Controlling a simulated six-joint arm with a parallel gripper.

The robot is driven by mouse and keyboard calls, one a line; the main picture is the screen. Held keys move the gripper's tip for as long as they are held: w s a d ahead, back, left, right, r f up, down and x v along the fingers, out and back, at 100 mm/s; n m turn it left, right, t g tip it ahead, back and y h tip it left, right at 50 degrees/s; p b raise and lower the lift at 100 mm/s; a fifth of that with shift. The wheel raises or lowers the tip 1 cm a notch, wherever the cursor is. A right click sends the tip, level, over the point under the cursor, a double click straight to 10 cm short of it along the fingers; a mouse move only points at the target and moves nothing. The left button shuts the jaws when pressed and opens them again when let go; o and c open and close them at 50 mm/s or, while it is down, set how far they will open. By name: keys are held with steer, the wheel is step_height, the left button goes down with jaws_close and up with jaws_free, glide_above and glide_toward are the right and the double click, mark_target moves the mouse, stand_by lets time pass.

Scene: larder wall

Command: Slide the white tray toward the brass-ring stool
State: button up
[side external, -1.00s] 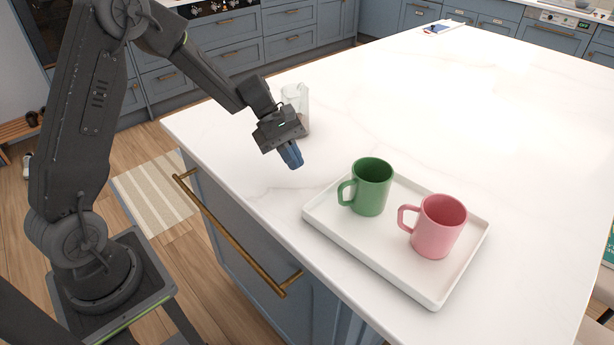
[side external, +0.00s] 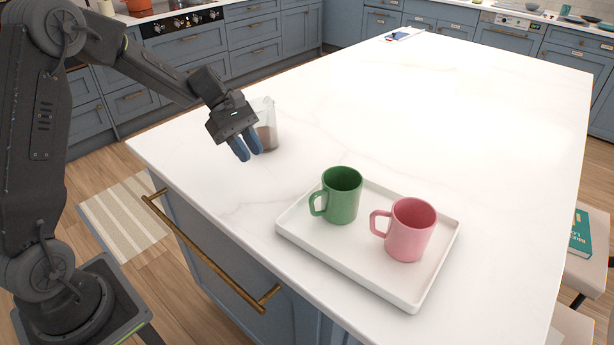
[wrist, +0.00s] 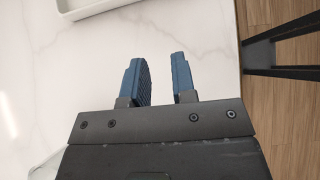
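The white tray (side external: 432,270) lies on the marble counter near its front edge. A green mug (side external: 341,196) and a pink mug (side external: 409,230) stand upright in it. My gripper (side external: 246,153) is in the air to the left of the tray, apart from it, near the counter's left end. Its blue fingers are open with nothing between them, as the wrist view (wrist: 160,74) shows. The tray's rim shows at the top left of the wrist view (wrist: 85,10). Pale stool seats (side external: 590,268) show at the right edge of the side view; I cannot make out a brass ring.
A clear pitcher (side external: 266,128) with dark contents stands just behind my gripper. A teal book (side external: 580,235) lies on a stool seat. The counter (side external: 400,120) is clear behind the tray. A brass rail (side external: 205,250) runs along the cabinet front below.

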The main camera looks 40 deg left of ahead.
steer(key=shift+o, duration=0.9)
steer(key=s+d+r+g+y, duration=0.1)
steer(key=d+y, duration=0.4)
steer(key=d, duration=1.1)
steer(key=shift+d+r+g+y, duration=0.3)
steer(key=shift+d+r+g, duration=0.1)
steer(key=shift+r+g, duration=0.3)
step_height(320, 180, up, 4)
steer(key=t+y, duration=0.3)
glide_above(341, 263)
steer(key=shift+f+n, duration=0.2)
steer(key=shift+n, duration=0.1)
step_height(341, 263, down, 14)
steer(key=shift+r, duration=0.1)
steer(key=shift+c, duration=0.3)
jaws_close()
